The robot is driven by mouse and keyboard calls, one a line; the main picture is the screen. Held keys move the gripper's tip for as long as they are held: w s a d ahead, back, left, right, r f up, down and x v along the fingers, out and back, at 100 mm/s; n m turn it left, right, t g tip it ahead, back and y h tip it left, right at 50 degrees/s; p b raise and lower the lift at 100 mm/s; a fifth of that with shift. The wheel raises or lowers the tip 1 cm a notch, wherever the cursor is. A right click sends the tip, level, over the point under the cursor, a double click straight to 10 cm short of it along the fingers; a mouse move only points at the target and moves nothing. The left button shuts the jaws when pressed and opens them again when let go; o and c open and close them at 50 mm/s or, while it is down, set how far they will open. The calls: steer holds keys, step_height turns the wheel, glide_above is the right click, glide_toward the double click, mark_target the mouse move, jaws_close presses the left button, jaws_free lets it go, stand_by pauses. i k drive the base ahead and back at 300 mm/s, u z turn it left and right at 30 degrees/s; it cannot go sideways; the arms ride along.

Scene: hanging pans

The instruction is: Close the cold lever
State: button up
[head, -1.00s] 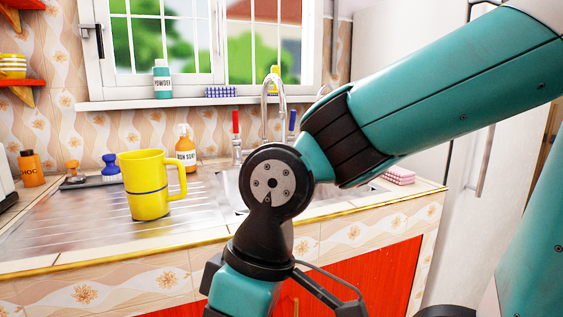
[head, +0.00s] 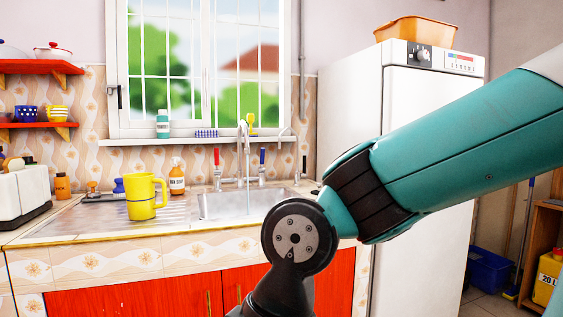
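The blue cold lever (head: 262,157) stands upright on the right side of the tap at the sink. The red lever (head: 216,157) stands upright on the tap's left side. The curved metal spout (head: 243,130) rises between them. A thin pale stream of water (head: 248,185) appears to fall from the spout into the sink (head: 222,207). My arm reaches in from the right, and its wrist joint is in front of the counter, lower and nearer than the levers. My gripper is below the bottom edge and out of view.
A yellow mug (head: 142,198) stands on the drainboard, with a soap bottle (head: 177,178) behind it. A toaster (head: 22,193) is at the far left. The white fridge (head: 345,100) stands right of the counter. The window sill (head: 175,142) runs behind the tap.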

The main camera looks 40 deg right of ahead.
mark_target(262, 154)
steer(key=z, duration=1.25)
steer(key=i, duration=1.4)
steer(key=u, duration=0.6)
steer(key=k, duration=0.5)
steer(key=u, duration=0.2)
steer(key=i, duration=0.5)
steer(key=z, duration=0.15)
